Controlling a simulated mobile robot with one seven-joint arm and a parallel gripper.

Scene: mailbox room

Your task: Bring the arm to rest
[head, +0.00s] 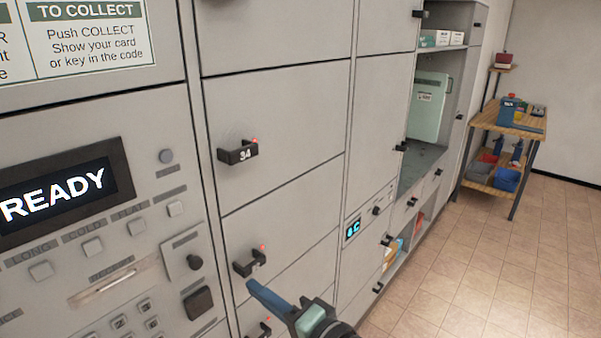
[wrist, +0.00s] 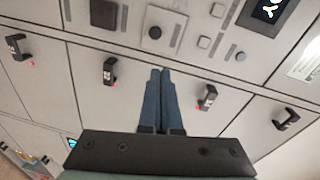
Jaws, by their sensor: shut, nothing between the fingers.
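My gripper (head: 268,299) is at the bottom middle of the head view, in front of the locker doors. It is shut and empty. In the wrist view its two blue fingers (wrist: 164,76) lie side by side with nothing between them.
The grey locker wall has black handles, such as handle 34 (head: 238,152), with red lights. A panel screen (head: 62,195) reads READY. An open bay (head: 420,160) holds a pale green box (head: 429,107). A wooden bench (head: 508,121) stands at the back right. The tiled floor (head: 480,260) is clear.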

